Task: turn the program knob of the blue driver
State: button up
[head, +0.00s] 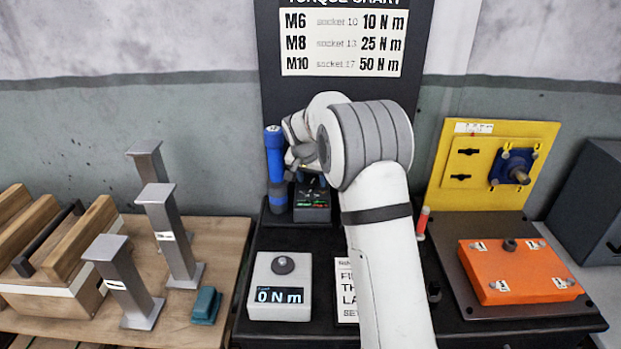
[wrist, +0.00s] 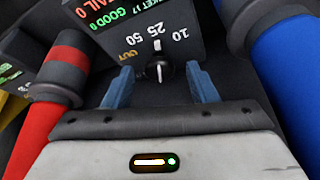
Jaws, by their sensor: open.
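The program knob (wrist: 164,71) is small and dark with a white mark, on the face of a black controller box (wrist: 110,15). Numbers 10, 25 and 50 and an orange word ring it; its mark seems to point near 25. My gripper (wrist: 160,76) is open, with one blue finger on each side of the knob and a gap on both sides. In the head view the controller (head: 312,205) stands beside the upright blue driver (head: 275,158). My gripper (head: 308,178) is above the controller, partly hidden by my arm. The knob is hidden there.
In the wrist view a blue handle (wrist: 290,65) is close on the right and a red tool (wrist: 45,105) on the left. The head view shows a 0 N m torque tester (head: 280,275), an orange box (head: 520,272) and a yellow panel (head: 470,185).

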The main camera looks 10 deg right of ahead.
jog(key=v, duration=0.7)
jog(key=shift+s+r, duration=0.15)
jog(key=shift+r, duration=0.2)
jog(key=shift+a, duration=0.15)
jog(key=s+d+r+n+y, duration=0.1)
jog(key=s+r, duration=0.1)
jog(key=s, duration=0.7)
jog(key=s+d+r+n, duration=0.1)
jog(key=s+r+n, duration=0.1)
jog(key=s, duration=0.7)
jog(key=s+f+n, duration=0.1)
jog(key=s+f, duration=0.1)
jog(key=s, duration=0.9)
jog(key=s+f+n+g+y, duration=0.1)
jog(key=s+f+n, duration=0.1)
jog(key=s, duration=0.8)
jog(key=shift+s+f, duration=0.35)
jog(key=shift+f, duration=0.15)
jog(key=shift+a, duration=0.1)
jog(key=shift+c, duration=0.4)
